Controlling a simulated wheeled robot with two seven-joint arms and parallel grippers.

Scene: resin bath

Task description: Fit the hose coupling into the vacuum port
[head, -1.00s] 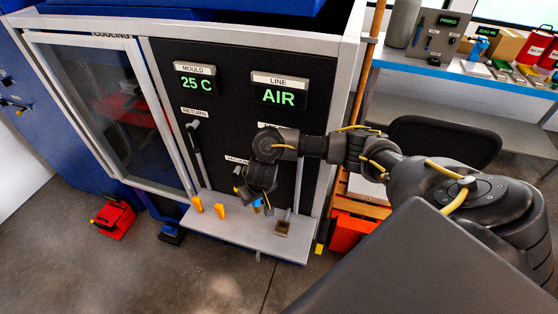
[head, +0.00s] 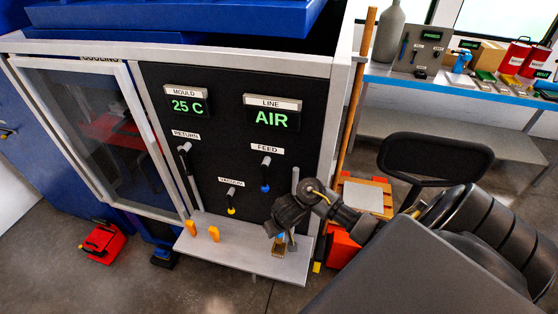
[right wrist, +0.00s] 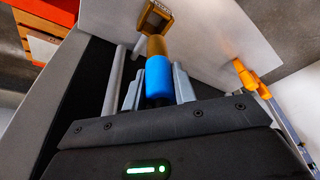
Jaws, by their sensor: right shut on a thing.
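My right gripper (head: 281,238) is low over the right part of the machine's shelf. In the right wrist view its fingers (right wrist: 158,92) are shut on a blue coupling (right wrist: 159,76) with a brass-coloured front end. That end points at a brass-coloured block (right wrist: 157,17) on the shelf; I cannot tell whether it touches or enters it. The vacuum port (head: 231,197), with a yellow tip, is on the black panel under the VACUUM label, up and left of the gripper and clear of it. My left gripper is not in view.
The feed port (head: 265,182) has a blue tip; the return port (head: 185,149) is upper left. Two orange pieces (head: 214,234) stand on the shelf (head: 245,258), left of the gripper. A glass door (head: 95,130) is at left, a black chair (head: 435,160) at right.

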